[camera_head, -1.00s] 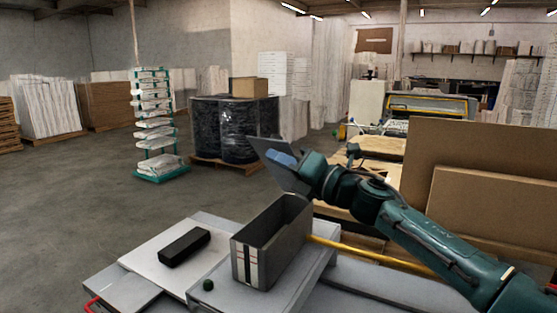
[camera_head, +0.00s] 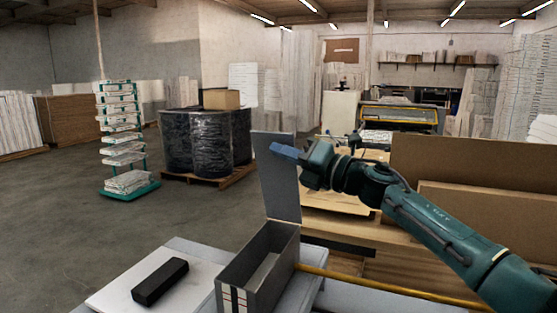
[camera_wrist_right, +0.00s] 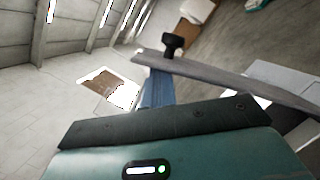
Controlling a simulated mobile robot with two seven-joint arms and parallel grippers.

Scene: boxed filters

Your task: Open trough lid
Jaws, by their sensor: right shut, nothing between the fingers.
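The grey trough (camera_head: 236,283) stands on the bench with its top open and its inside showing. Its grey lid (camera_head: 276,190) stands roughly upright at the trough's far end. My right gripper (camera_head: 284,151) is at the upper part of the lid, its blue fingers shut with nothing between them. In the right wrist view the blue fingers (camera_wrist_right: 157,88) reach toward the lid's grey edge (camera_wrist_right: 225,76), with a black knob (camera_wrist_right: 172,44) beyond it. I cannot tell whether they touch the lid. My left gripper is not in view.
A black block (camera_head: 160,281) lies on a white board (camera_head: 112,293) left of the trough. A yellow bar (camera_head: 385,287) runs to the right of the trough. Large brown boards (camera_head: 480,170) stand behind my right arm. Wrapped drums (camera_head: 208,145) and a sack rack (camera_head: 124,140) stand farther back.

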